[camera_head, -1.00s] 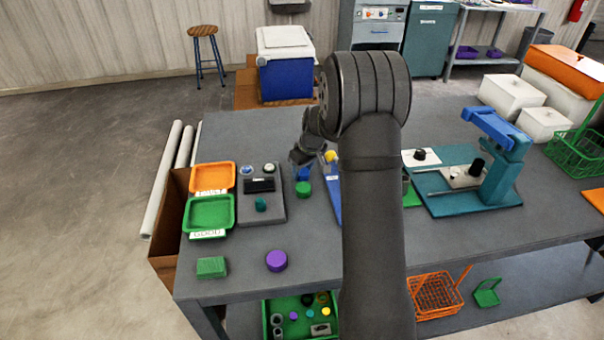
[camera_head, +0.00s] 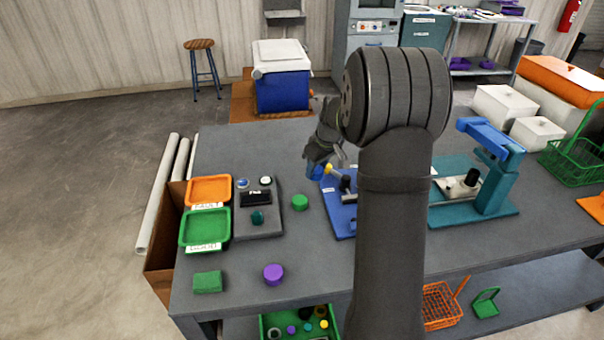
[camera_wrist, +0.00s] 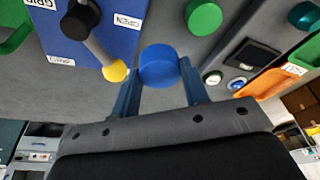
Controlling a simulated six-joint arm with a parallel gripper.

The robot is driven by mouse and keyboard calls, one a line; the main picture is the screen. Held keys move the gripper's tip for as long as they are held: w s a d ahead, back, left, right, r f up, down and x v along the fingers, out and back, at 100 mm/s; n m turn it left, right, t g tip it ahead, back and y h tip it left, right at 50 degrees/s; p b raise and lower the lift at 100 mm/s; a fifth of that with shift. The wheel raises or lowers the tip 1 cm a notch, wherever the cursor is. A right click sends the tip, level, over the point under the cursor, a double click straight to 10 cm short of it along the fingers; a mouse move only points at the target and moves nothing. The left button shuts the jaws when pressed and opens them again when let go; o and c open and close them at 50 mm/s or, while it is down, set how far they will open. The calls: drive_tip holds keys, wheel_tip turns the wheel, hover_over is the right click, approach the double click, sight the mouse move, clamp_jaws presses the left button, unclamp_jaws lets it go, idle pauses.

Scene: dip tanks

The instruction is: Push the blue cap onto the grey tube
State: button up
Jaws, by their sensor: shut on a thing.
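The blue cap (camera_wrist: 158,66) is between the two fingers of my gripper (camera_wrist: 160,86) in the wrist view, and the gripper is shut on it. In the head view the blue cap (camera_head: 316,173) shows small below my gripper (camera_head: 320,164), beside the left edge of a blue fixture plate (camera_head: 338,218). The plate carries a dark clamp and a lever with a yellow knob (camera_wrist: 115,71), close to the cap in the wrist view. My arm hides part of this fixture in the head view. I cannot make out the grey tube for sure.
A green cap (camera_head: 300,202) and a purple cap (camera_head: 273,274) stand on the table. An orange tray (camera_head: 209,190), a green tray (camera_head: 205,228) and a grey button panel (camera_head: 258,220) lie left. A teal press (camera_head: 494,185) stands right. The table front is mostly clear.

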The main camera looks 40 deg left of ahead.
drive_tip(key=w+d+r+m, duration=0.1)
drive_tip(key=w+d+r, duration=0.15)
drive_tip(key=d, duration=0.55)
drive_tip(key=w+d+r+m, duration=0.1)
drive_tip(key=w+d, duration=0.3)
drive_tip(key=d, duration=0.3)
drive_tip(key=w+d+r+m, duration=0.1)
drive_tip(key=w+d+r, duration=0.15)
drive_tip(key=d, duration=0.55)
drive_tip(key=shift+t, duration=0.4)
drive_tip(key=shift+w+f, duration=0.2)
drive_tip(key=shift+f, duration=1.15)
drive_tip(key=shift+w+f, duration=0.15)
drive_tip(key=shift+f, duration=1.15)
drive_tip(key=shift+f, duration=1.55)
drive_tip(key=o, duration=1.4)
wheel_tip(320, 180, up, 8)
